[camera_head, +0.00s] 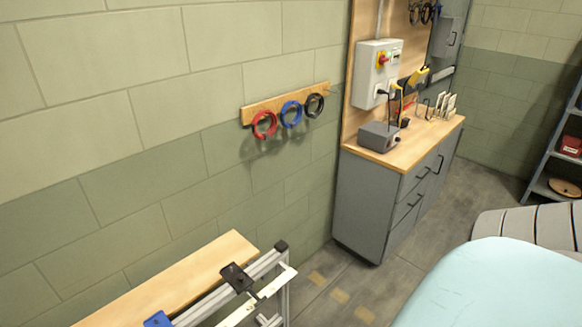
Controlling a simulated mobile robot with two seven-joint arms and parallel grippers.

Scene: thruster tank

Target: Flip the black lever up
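I cannot single out a black lever for certain. A black fitting (238,277) sits on an aluminium frame (262,264) at the lower middle, and its details are too small to tell whether it is a lever or which way it points. A light grey wall box (369,78) at the upper right carries a red and yellow switch (383,60); a black plug or cable end (382,92) shows at its lower part. Neither of my grippers is in view.
A grey cabinet (372,203) with a wooden top bears a grey device (379,136) and tools. Red (264,125), blue and black cable coils hang from a wall rail. A wooden board (175,283) lies beside the frame. A pale blue surface (500,285) fills the lower right; floor shows between.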

